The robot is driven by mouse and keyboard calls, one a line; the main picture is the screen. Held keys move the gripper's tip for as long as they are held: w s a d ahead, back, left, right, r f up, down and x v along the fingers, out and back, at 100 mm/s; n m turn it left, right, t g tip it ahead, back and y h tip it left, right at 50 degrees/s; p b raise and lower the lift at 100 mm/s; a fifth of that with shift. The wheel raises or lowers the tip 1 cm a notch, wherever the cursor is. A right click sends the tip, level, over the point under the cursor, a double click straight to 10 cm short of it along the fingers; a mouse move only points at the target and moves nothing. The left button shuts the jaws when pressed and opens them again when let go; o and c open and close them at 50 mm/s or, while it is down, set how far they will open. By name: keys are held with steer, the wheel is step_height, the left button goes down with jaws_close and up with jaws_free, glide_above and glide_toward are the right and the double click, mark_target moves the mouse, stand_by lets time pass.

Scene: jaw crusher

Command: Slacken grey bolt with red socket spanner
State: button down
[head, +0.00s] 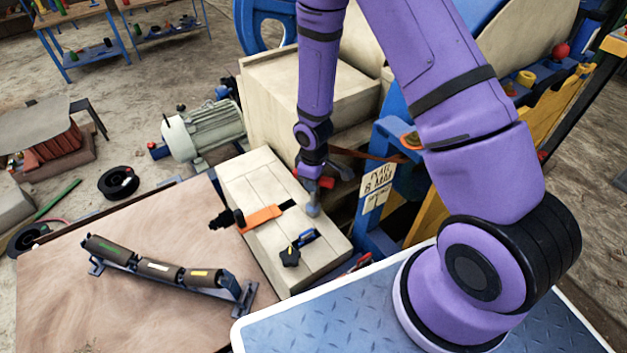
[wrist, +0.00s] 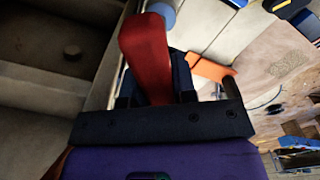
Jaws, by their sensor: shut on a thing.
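My gripper (head: 312,176) hangs down over the beige machine block (head: 262,190) near its right back side. It is shut on the red socket spanner (head: 327,183). In the wrist view the spanner's red handle (wrist: 146,58) stands between the dark fingers of my gripper (wrist: 156,92). In the head view a short grey shaft points down from the red part to the block's top. The grey bolt cannot be made out apart from this shaft, and I cannot tell whether the socket is seated on it.
An orange-handled tool (head: 262,216) and a blue clamp with a black knob (head: 291,256) are on the block. A sign (head: 376,186) stands close right of my gripper. A roller set (head: 160,268) lies on the brown table (head: 60,315). A grey motor (head: 205,130) is behind left.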

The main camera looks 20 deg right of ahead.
steer(key=shift+n, duration=0.7)
steer(key=n, duration=0.3)
steer(key=c, duration=0.8)
jaws_free()
steer(key=shift+c, duration=0.2)
steer(key=shift+r, duration=0.1)
